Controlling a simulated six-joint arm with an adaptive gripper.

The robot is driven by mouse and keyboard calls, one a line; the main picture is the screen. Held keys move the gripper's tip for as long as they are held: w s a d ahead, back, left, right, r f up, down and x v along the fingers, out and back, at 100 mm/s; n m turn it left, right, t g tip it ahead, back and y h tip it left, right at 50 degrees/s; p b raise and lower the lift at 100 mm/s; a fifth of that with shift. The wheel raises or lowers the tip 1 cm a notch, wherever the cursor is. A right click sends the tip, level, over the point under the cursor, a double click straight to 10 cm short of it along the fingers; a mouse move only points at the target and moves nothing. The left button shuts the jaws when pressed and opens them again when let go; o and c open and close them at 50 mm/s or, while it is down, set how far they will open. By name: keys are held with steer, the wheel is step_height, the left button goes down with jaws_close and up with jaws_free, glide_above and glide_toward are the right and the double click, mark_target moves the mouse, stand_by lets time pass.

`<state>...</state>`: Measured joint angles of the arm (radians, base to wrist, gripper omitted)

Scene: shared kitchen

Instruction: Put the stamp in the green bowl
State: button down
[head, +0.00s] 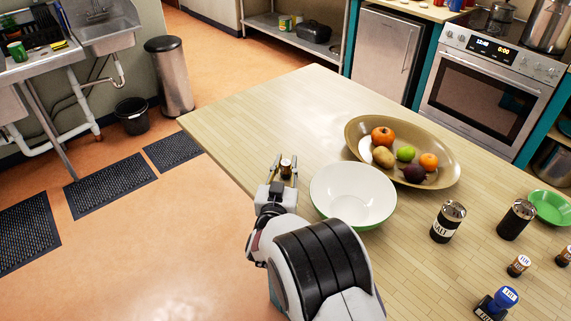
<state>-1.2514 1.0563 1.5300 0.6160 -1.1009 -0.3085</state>
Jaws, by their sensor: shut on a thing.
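My gripper (284,167) is shut on a small brown thing with a pale band (286,169). It resembles the small brown pieces with white labels at the right, but it is too small to identify surely. The gripper is over the table's left edge, left of a large bowl (335,185), white inside and green outside, that looks empty. A smaller bowl (550,208), green inside too, stands at the far right edge. A blue-topped stamp (505,297) on a dark base stands at the lower right.
A brown oval dish (440,150) of fruit stands behind the large bowl. Two dark shakers (448,222) (516,220) and small brown labelled pieces (518,266) (565,257) stand to the right. The wooden table (300,110) is clear at its far left.

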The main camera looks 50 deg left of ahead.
steer(key=c, duration=1.8)
jaws_free()
steer(key=shift+f, duration=0.1)
steer(key=shift+f, duration=0.1)
steer(key=shift+s+d, duration=0.1)
steer(key=shift+r+v, duration=0.2)
steer(key=shift+v, duration=3.6)
steer(key=shift+o, duration=0.5)
